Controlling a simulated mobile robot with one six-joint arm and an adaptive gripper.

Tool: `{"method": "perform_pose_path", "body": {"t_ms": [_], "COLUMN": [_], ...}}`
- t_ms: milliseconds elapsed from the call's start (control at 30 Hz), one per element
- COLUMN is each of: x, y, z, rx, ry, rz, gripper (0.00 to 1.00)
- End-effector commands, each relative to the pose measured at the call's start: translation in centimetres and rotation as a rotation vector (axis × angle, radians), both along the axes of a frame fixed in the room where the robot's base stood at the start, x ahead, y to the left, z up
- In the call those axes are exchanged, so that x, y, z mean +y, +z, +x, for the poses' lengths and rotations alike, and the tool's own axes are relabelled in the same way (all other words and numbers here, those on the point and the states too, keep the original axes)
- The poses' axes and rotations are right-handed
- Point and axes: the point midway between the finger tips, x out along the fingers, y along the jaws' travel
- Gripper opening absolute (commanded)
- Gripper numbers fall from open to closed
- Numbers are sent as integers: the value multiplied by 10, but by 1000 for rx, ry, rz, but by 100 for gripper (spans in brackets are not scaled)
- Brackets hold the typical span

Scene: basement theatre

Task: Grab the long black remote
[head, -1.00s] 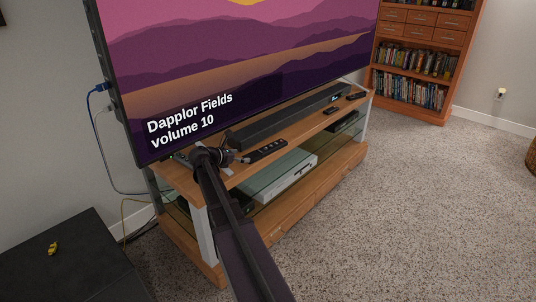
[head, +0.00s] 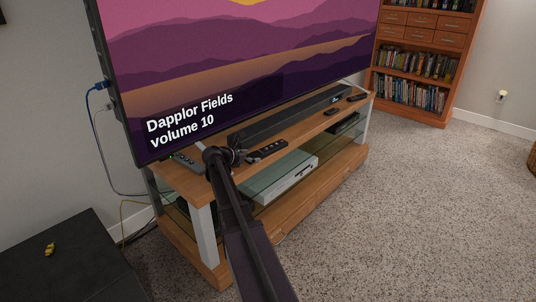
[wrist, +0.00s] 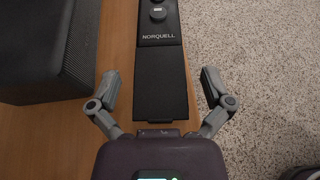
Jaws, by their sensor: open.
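The long black remote (wrist: 160,75), marked NORQUELL with a round button, lies lengthwise in the middle of the wrist view. Its near end lies between the spread fingers of my gripper (wrist: 160,78), with a gap on either side. In the head view the remote (head: 268,149) lies on the TV stand's wooden top in front of the soundbar, just right of my gripper (head: 233,155). My gripper is open and empty; its fingers are hard to make out in the head view.
The black soundbar (head: 290,117) runs behind the remote; it also shows in the wrist view (wrist: 40,50). Another remote (head: 187,162) lies left of my gripper, and small dark items (head: 332,111) lie farther right. The stand's (head: 190,186) front edge is near; the large TV rises behind.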

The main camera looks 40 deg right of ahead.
Motion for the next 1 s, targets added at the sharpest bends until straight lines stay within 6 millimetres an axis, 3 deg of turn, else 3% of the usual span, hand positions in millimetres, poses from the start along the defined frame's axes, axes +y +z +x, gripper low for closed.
{"method": "perform_pose_path", "body": {"t_ms": [633,667,933,1000], "x": [-5,-5,-6,-6], "y": [-2,-2,-2,-2], "z": [0,0,-1,-1], "rx": [0,0,0,0], "ry": [0,0,-1,-1], "rz": [0,0,0,0], "gripper": [100,94,14,13]}}
